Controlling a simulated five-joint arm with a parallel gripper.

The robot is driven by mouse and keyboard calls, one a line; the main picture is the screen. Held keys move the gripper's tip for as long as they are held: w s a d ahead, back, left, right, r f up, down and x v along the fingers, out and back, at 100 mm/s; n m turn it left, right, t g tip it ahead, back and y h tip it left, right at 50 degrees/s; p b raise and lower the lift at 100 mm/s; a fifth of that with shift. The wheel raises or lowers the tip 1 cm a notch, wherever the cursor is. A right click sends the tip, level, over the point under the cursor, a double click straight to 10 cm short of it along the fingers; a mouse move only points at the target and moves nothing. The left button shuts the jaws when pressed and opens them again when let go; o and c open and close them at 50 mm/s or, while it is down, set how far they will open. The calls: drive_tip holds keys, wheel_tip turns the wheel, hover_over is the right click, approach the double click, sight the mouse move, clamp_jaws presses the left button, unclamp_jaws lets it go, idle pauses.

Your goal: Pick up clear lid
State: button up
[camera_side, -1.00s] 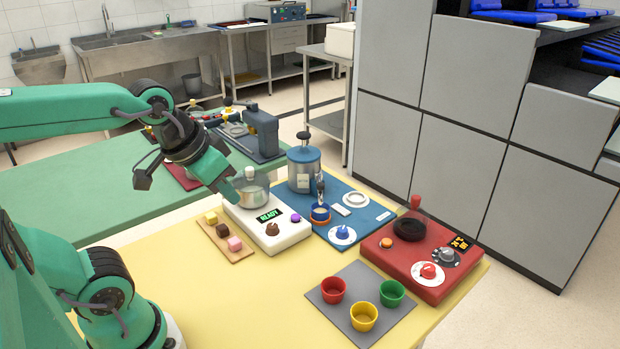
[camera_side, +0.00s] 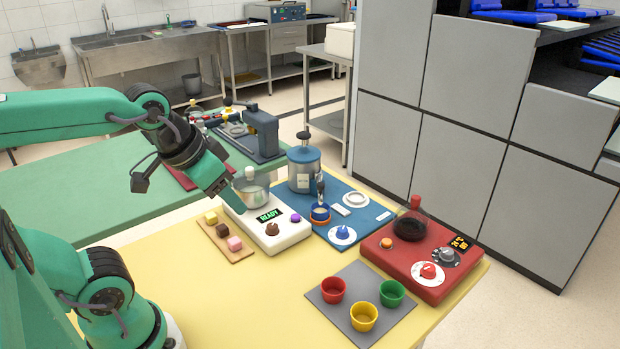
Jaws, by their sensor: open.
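A clear see-through cover with a grey knob (camera_side: 250,173) sits on the small metal pot (camera_side: 256,192) on the white appliance with a "READY" display. Another clear dome with a red knob (camera_side: 415,203) stands over a dark pan on the red appliance at right. I cannot tell which of the two is the clear lid. My gripper (camera_side: 228,200) is open, its green finger pointing down just left of the metal pot and partly in front of it. It appears empty; its other jaw is hard to make out. Whether it touches the pot cannot be told.
A wooden board (camera_side: 240,255) with several small blocks lies in front. A grey mat (camera_side: 330,315) with three coloured cups is at front. The yellow table (camera_side: 240,305) is clear at front left.

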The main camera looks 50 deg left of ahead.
drive_tip(key=n+g, duration=0.3)
drive_tip(key=g, duration=0.3)
hover_over(249, 168)
drive_tip(key=d, duration=0.1)
wheel_tip(249, 168, down, 5)
drive_tip(key=shift+s+r, duration=0.1)
drive_tip(key=shift+r, duration=0.1)
drive_tip(key=shift+a+f, duration=0.2)
drive_tip(key=shift+a, duration=0.15)
drive_tip(key=shift+f, duration=0.1)
drive_tip(key=shift+f, duration=1.2)
drive_tip(key=shift+f, duration=0.1)
drive_tip(key=shift+a+f, duration=0.1)
drive_tip(key=shift+f, duration=2.4)
